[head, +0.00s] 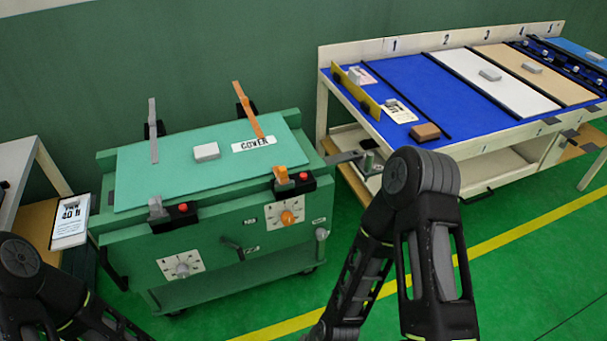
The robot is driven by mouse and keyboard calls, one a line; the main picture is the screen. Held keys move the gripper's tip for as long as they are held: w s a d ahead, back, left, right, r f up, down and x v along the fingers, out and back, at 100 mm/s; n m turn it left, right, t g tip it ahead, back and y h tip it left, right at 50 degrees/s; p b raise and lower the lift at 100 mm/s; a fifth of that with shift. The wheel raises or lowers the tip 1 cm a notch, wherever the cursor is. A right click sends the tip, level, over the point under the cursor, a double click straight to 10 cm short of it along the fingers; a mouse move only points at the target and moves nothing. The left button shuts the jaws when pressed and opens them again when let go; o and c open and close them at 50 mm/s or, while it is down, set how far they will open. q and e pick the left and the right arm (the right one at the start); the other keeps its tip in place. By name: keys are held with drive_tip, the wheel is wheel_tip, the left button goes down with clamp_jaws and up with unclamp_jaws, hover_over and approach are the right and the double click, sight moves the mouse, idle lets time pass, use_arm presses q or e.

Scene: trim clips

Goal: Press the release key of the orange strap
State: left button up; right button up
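A green cart (130,262) carries a flat teal panel (170,175). The orange strap (248,112) rises at the panel's rear right edge by a black mount and slants over the panel. An orange piece (281,175) sits in a black buckle at the front right edge. Beside it on that buckle is a red key (303,176). A matching grey strap (153,130) is at the left, with a grey piece (156,208) and another red key (183,208) at the front. Both my arms show at the bottom, but neither gripper is in view.
The cart front has an orange dial knob (288,217), a grey dial knob (182,270) and a dark handle (232,246). A small grey block (206,151) and the COVER label (254,144) lie on the panel. A blue-topped bench (400,75) stands right.

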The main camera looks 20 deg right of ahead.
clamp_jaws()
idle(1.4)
